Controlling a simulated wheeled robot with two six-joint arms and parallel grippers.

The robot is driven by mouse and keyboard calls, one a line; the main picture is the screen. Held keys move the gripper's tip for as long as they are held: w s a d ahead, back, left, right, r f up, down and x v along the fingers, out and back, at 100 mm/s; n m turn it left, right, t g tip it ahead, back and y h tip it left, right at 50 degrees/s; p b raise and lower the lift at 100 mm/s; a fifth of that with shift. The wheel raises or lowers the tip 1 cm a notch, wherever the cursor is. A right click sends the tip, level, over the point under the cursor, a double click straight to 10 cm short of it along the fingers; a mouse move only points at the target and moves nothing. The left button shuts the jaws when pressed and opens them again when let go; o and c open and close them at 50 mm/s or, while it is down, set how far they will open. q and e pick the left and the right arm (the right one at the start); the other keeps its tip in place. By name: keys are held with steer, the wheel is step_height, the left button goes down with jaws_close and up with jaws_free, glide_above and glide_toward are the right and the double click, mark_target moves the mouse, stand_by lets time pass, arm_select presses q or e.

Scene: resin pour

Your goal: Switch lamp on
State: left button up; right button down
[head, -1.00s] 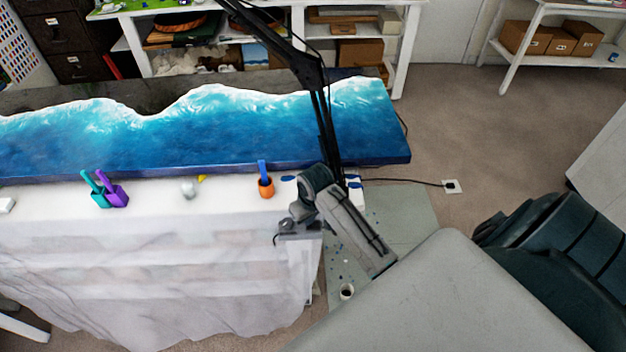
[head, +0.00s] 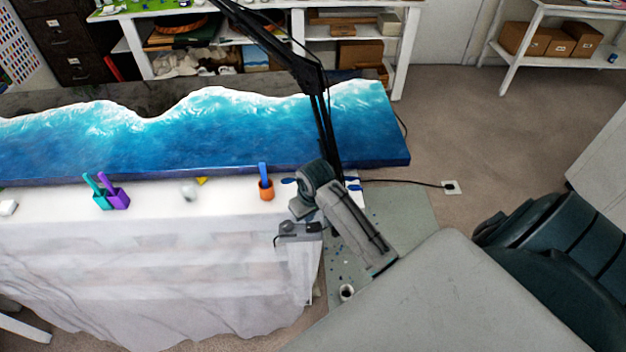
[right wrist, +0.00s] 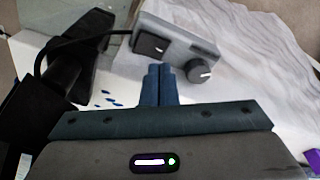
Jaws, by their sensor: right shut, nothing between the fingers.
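The black jointed lamp arm (head: 322,100) rises from the table's right end; its head is out of view. A grey control box (head: 298,238) sits at the front right edge of the table. In the right wrist view the box (right wrist: 180,38) shows a black rocker switch (right wrist: 151,45) and a round dial (right wrist: 199,70). My right gripper (head: 303,212) is over the box, its tips mostly hidden in the head view. Its blue fingers (right wrist: 158,70) are shut and empty, pointing between switch and dial. I cannot tell whether they touch the box. My left gripper is out of view.
A blue wave slab (head: 220,130) lies behind the table strip. A teal tool (head: 98,192), a purple one (head: 117,196) and an orange cup (head: 266,188) stand left of my arm. A black cord runs to a floor outlet (head: 450,187).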

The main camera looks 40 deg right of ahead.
mark_target(309, 228)
steer(key=shift+r, duration=1.8)
